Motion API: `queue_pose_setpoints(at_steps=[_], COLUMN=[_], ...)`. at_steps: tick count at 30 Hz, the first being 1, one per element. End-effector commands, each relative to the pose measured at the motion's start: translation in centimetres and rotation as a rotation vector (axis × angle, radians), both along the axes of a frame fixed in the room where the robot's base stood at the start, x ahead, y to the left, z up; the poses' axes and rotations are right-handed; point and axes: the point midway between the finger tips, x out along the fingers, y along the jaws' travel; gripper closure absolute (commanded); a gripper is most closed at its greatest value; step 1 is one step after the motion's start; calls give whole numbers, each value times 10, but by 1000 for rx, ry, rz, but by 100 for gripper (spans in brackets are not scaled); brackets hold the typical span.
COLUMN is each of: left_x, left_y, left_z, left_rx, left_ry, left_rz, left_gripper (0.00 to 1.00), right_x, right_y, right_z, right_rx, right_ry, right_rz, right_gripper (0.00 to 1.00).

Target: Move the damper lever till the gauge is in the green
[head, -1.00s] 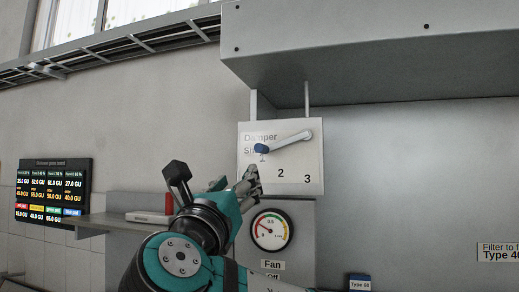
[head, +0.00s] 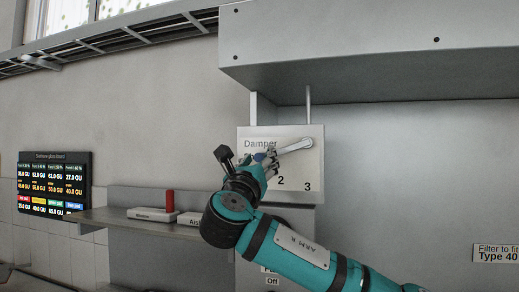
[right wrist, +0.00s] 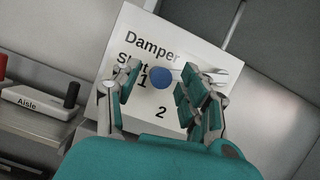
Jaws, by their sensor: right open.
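The damper lever (head: 295,146) is a pale grey bar on the white Damper plate (head: 298,171). It runs left and slightly down from its pivot at the plate's upper right, ending in a blue knob near mark 1. In the right wrist view the blue knob (right wrist: 161,78) shows between the two fingers. My right gripper (head: 267,160) is open at the knob; a gap shows on the knob's left side, and contact on the right is unclear. The gauge below the plate is hidden behind my right arm. My left gripper is not in view.
A grey hood (head: 370,60) overhangs the plate. A shelf (head: 120,219) at left carries labelled blocks and a red upright handle (head: 170,202). The wall right of the plate is clear.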

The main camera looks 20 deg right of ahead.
Motion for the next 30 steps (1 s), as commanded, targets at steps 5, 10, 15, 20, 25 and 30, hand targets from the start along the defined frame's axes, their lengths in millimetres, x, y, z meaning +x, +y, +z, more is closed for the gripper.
queue_pose_setpoints(at_steps=[5, 10, 15, 20, 25, 30], left_x=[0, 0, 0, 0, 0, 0], left_y=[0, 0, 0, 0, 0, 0], left_z=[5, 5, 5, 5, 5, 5], left_rx=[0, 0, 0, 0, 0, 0], left_ry=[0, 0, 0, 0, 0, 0], left_rz=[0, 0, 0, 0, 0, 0], left_gripper=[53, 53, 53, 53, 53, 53], right_x=[8, 8, 8, 8, 8, 8], right_y=[-5, -5, -5, -5, -5, -5], right_z=[3, 3, 3, 3, 3, 3], right_rx=[0, 1, 0, 1, 1, 1], right_ry=[0, 0, 0, 0, 0, 0], right_rz=[0, 1, 1, 1, 0, 1], right_gripper=[56, 56, 68, 89, 100, 100])
